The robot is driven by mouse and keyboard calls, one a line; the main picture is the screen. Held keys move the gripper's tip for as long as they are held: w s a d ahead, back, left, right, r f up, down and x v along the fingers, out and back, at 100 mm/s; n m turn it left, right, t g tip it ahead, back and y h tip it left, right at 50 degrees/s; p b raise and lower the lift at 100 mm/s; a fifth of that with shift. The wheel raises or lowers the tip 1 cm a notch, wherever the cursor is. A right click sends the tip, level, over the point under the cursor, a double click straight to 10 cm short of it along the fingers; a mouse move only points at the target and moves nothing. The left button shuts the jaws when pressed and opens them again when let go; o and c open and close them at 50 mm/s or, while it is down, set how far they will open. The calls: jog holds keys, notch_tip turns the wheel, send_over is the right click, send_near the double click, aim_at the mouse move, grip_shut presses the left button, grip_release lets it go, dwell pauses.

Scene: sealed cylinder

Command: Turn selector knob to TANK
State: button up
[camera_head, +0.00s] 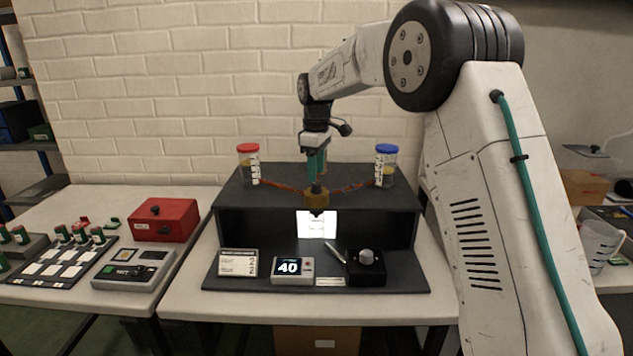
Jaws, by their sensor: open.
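My gripper (316,176) points straight down, its teal fingers just above a brass fitting (317,198) with a dark top, in the middle of the black stand. The gripper is open. I cannot tell whether its fingertips touch the dark top or stand around it. Reddish lines run from the fitting to a red-capped jar (248,165) on the left and a blue-capped jar (386,167) on the right. A round grey knob (366,256) sits on a black box (367,272) at the front right of the stand. No TANK marking is readable.
The black stand (235,197) has a lit white panel (317,224) below its top. On its base are a printed card (238,263) and a display reading 40 (290,269). A red box (164,219) and a grey control unit (135,268) stand left.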

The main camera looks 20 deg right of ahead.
aim_at(316, 183)
jog(key=shift+f, duration=2.05)
jog(key=c, duration=1)
jog(key=m, duration=0.5)
jog(key=shift+m, duration=0.4)
jog(key=m, duration=0.5)
jog(key=shift+m, duration=0.4)
